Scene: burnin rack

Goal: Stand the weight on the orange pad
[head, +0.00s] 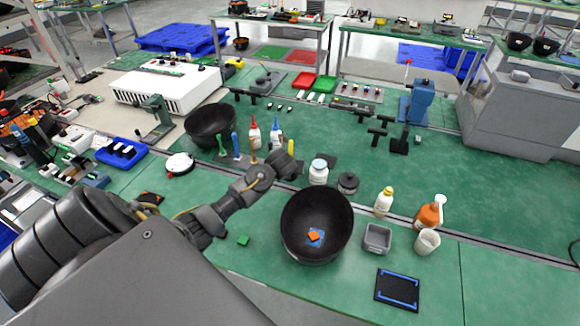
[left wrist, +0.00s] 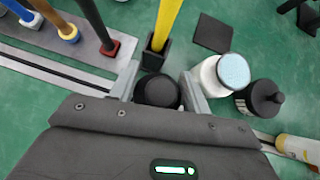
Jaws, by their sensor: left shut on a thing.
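My left gripper (head: 287,166) is over the green bench, beside the tool rack. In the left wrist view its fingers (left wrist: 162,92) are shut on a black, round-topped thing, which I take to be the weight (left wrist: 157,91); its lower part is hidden. A dark pad with orange marking, the orange pad (head: 151,198), lies at the left of the bench, partly hidden by my left arm. My right gripper is not in view.
A white jar (head: 318,172) and a dark knobbed jar (head: 348,183) stand right of my gripper. A yellow-handled tool (left wrist: 166,22) stands close behind it. A large black bowl (head: 290,232) is in front. A blue-marked pad (head: 397,291) lies front right.

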